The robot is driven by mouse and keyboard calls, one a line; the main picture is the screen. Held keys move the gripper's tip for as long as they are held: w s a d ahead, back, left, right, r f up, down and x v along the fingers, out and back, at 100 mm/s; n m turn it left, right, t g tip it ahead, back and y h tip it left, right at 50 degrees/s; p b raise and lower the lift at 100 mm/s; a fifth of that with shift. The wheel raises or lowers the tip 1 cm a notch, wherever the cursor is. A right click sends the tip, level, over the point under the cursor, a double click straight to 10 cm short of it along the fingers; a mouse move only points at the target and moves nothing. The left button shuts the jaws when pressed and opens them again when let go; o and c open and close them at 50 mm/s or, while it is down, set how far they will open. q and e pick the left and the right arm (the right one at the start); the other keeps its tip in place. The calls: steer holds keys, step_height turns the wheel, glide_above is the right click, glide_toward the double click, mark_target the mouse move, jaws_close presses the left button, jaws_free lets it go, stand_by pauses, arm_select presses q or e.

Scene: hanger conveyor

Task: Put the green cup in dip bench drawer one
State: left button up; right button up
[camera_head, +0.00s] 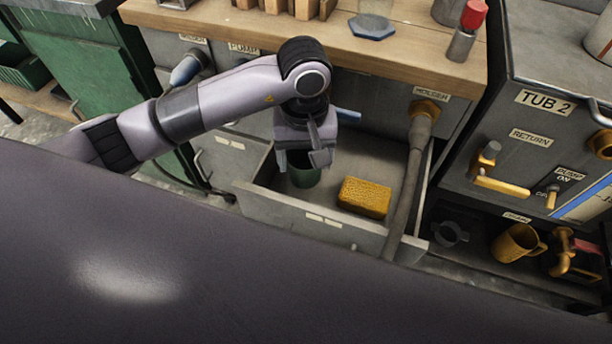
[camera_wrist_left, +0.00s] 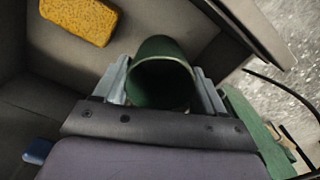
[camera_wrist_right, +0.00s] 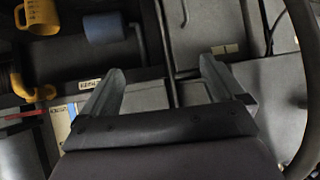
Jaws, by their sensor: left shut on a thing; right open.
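The green cup (camera_head: 305,174) is inside the open drawer (camera_head: 310,219), at its left end. My left gripper (camera_head: 304,160) reaches down into the drawer from above and is shut on the cup. In the left wrist view the cup (camera_wrist_left: 162,78) sits between the two fingers with its open mouth towards the camera. I cannot tell whether its base touches the drawer floor. My right gripper (camera_wrist_right: 160,92) is open and empty in the right wrist view, and it does not show in the head view.
A yellow sponge (camera_head: 365,198) lies in the drawer to the right of the cup. A grey hose (camera_head: 413,165) hangs down over the drawer's right end. The wooden bench top (camera_head: 400,50) is above and behind. A yellow mug (camera_head: 516,243) stands on the low shelf at right.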

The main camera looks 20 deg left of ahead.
mark_target(305, 177)
arm_select(q)
step_height(305, 177, down, 2)
steer(key=shift+f, duration=0.15)
step_height(305, 177, down, 4)
steer(key=shift+r+b, duration=0.2)
steer(key=shift+b, duration=0.2)
steer(key=shift+f, duration=0.35)
steer(key=o, duration=1.1)
steer(key=shift+r, duration=0.1)
arm_select(e)
steer(key=shift+w+a+r+t, duration=0.3)
steer(key=shift+w+a+r, duration=0.15)
steer(key=shift+a, duration=0.2)
arm_select(q)
steer(key=shift+r, duration=0.1)
